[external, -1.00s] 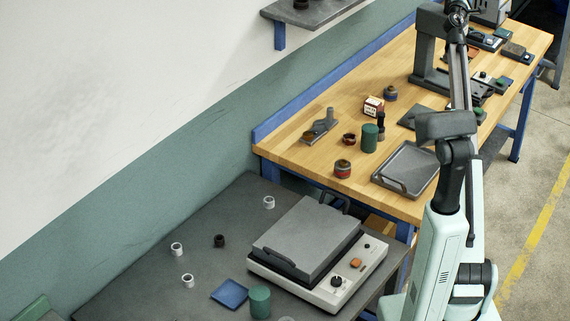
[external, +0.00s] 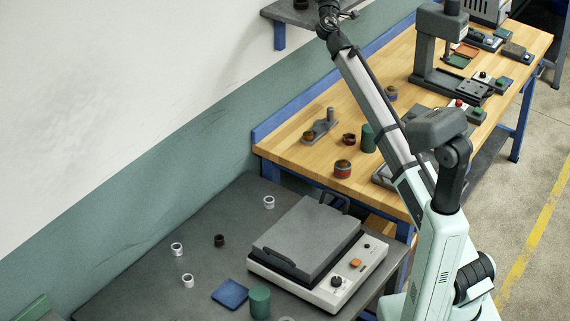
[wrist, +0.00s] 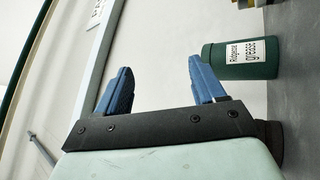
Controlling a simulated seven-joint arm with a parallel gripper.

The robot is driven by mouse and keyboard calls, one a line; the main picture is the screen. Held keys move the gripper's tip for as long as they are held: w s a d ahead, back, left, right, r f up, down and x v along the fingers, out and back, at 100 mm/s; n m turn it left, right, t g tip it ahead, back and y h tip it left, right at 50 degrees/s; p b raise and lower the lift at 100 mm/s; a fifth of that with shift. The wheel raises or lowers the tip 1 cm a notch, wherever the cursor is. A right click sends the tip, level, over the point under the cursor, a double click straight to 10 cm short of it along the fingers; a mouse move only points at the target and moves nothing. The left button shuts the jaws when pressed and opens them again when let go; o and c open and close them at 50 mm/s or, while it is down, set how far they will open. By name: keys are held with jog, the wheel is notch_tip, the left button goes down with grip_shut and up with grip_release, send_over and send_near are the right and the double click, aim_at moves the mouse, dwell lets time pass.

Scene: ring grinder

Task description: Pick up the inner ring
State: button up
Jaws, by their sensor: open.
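Small rings stand on the dark table in the external view: a pale ring (external: 269,202) near the back, two more pale rings (external: 177,249) (external: 188,281) at the left, and a dark ring (external: 219,240) between them. I cannot tell which one is the inner ring. My gripper (wrist: 160,75) shows in the wrist view with two blue fingers spread wide and nothing between them. In the external view my arm reaches up to the top edge, near the wall shelf, and its fingers are not visible there.
In the wrist view a green grease can (wrist: 240,60) is close beside the right finger, by a grey surface (wrist: 300,85). The external view shows the wall shelf (external: 310,14), a grey-lidded machine (external: 305,240), a green can (external: 259,301), a blue tray (external: 230,292) and a cluttered wooden bench (external: 290,150).

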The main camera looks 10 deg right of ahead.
jog(key=s+a+r+m+t+y, duration=0.1)
jog(key=s+a+m+y, duration=0.1)
jog(key=s+a, duration=0.9)
jog(key=s+a+m+y, duration=0.15)
jog(key=s+a, duration=0.45)
jog(key=a, duration=0.8)
jog(key=s+a+r+m+t+y, duration=0.1)
jog(key=s+a+m+y, duration=0.1)
jog(key=s+a, duration=0.9)
jog(key=a+f+g, duration=0.3)
jog(key=a+f, duration=0.1)
jog(key=f, duration=0.5)
jog(key=a+f+g, duration=0.3)
jog(key=a+f, duration=0.2)
jog(key=f, duration=0.3)
jog(key=n+g, duration=1.2)
jog(key=g, duration=0.7)
send_over(188, 277)
jog(key=a, duration=0.1)
jog(key=shift+m+y, duration=0.25)
jog(key=f, duration=4.6)
jog(key=shift+s+f, duration=0.2)
jog(key=shift+f, duration=0.05)
jog(key=shift+w+d+f, duration=0.1)
jog(key=shift+d+f, duration=0.15)
jog(key=shift+f, duration=1.25)
jog(key=shift+w+d+f, duration=0.1)
jog(key=shift+d+f, duration=0.1)
jog(key=shift+f, duration=1.25)
